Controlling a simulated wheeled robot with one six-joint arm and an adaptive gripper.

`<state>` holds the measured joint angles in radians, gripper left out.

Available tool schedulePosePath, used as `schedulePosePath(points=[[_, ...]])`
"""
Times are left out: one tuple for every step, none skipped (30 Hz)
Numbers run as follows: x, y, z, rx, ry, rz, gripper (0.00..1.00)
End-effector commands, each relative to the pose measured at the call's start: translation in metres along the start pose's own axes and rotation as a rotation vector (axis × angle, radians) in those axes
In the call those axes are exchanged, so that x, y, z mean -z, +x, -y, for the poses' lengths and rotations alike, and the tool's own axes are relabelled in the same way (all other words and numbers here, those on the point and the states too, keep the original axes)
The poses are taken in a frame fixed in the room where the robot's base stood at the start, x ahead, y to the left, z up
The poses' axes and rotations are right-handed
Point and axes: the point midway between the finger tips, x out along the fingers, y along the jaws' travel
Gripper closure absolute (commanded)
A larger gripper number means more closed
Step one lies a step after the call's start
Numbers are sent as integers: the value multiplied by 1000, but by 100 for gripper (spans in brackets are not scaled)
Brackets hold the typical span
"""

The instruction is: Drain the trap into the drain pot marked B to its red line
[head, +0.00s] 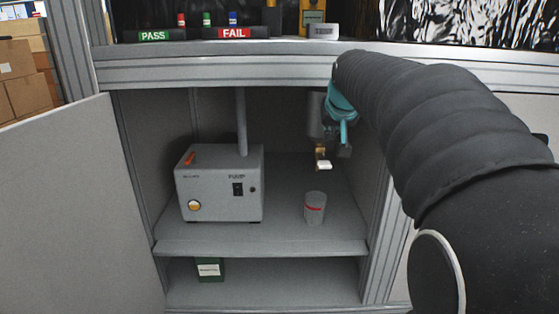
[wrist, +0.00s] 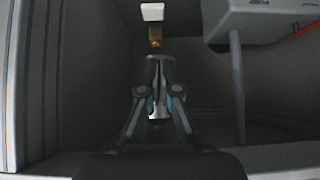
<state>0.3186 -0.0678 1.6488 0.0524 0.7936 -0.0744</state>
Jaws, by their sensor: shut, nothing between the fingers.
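The trap (head: 316,118) is a grey cylinder hanging inside the open cabinet, partly hidden by my gripper. Below it are a brass valve (head: 320,151) and a white handle or tab (head: 323,165). The brass part (wrist: 155,37) and white piece (wrist: 152,12) also show in the wrist view, just beyond my fingertips. A grey drain pot (head: 315,208) with a red band stands upright on the shelf beneath the valve. I can read no letter on it, and its liquid level is hidden. My gripper (head: 343,148) is shut and empty, beside the trap and close to the valve.
A grey pump box (head: 220,185) with a vertical pipe (head: 241,120) stands left of the pot. A green box (head: 209,269) sits on the lower shelf (head: 265,290). Cabinet side walls and the worktop edge (head: 230,70) bound the space. Shelf room is free between pump and pot.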

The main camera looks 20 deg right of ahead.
Motion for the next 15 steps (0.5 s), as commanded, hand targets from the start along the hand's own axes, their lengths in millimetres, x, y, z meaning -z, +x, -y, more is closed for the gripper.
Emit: schedulePosePath(points=[[6, 6, -5, -6, 5, -7, 100], [9, 7, -7, -7, 7, -10, 100], [12, 8, -9, -9, 9, -13, 100], [14, 9, -10, -10, 9, -15, 100], [15, 10, -10, -11, 10, -16, 100], [15, 10, -10, -11, 10, -17, 100], [16, 10, -11, -11, 10, -17, 100], [15, 9, -10, -11, 10, -17, 100], [15, 9, -10, -11, 10, -17, 100], [15, 9, -10, -11, 10, -17, 100], [15, 9, -10, -11, 10, -17, 100], [15, 9, -10, -11, 10, -17, 100], [15, 9, -10, -11, 10, -17, 100], [15, 9, -10, -11, 10, -16, 100], [15, 10, -10, -11, 10, -16, 100]])
